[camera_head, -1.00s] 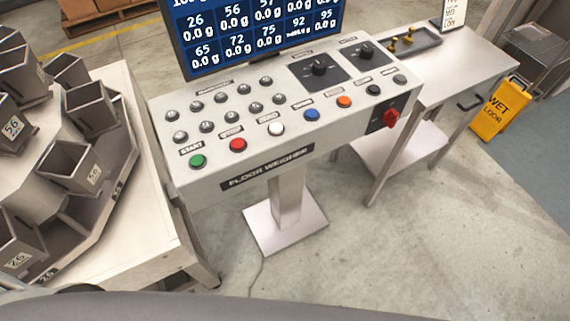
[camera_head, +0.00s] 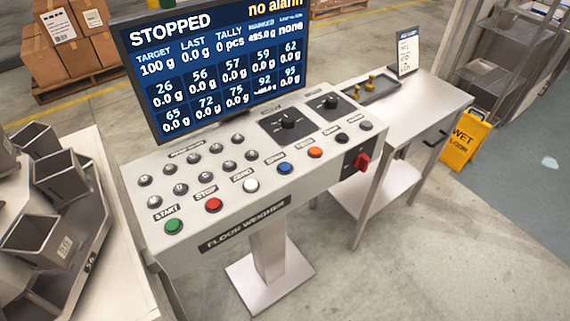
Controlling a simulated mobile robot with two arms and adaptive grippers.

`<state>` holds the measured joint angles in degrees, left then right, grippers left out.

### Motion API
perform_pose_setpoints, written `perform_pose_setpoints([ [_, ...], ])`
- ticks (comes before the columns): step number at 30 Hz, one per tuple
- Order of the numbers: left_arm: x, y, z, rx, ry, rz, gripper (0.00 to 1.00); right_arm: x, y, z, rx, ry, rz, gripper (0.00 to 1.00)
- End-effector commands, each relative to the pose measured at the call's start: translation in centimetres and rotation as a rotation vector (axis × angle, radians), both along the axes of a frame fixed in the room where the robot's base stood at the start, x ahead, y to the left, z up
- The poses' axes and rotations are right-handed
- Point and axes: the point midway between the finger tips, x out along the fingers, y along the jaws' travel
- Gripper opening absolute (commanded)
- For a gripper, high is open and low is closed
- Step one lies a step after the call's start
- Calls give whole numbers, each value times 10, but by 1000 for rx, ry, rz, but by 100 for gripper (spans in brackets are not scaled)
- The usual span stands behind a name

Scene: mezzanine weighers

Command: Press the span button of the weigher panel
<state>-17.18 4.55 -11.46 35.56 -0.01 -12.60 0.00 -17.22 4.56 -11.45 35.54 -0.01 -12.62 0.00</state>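The weigher panel (camera_head: 222,203) is a light grey sloped console on a post, marked FLOOR WEIGHER on its front. Its front row holds a green START button (camera_head: 174,226), a red STOP button (camera_head: 214,205), a white button (camera_head: 251,185) labelled ZERO, a blue button (camera_head: 285,168), an orange button (camera_head: 315,152) and black buttons. The small label (camera_head: 274,157) behind the blue button is blurred but appears to read SPAN. The screen (camera_head: 215,22) above reads STOPPED and no alarm. Neither gripper is in view, and nothing touches the panel.
A red knob (camera_head: 362,161) sticks out at the panel's right end. A steel side table (camera_head: 430,100) stands close on the right, with a yellow wet-floor sign (camera_head: 464,142) beyond. A weigher with metal buckets (camera_head: 45,240) stands left. Floor in front is clear.

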Motion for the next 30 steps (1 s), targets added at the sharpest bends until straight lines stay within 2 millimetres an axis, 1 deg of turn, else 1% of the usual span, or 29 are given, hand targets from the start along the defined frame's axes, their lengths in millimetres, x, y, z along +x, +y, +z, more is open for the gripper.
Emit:
perform_pose_setpoints([
  [1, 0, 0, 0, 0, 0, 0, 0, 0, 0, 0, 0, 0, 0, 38],
  [10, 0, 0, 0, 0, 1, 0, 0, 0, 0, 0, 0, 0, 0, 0],
  [30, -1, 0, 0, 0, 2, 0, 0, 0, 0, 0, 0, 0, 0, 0],
])
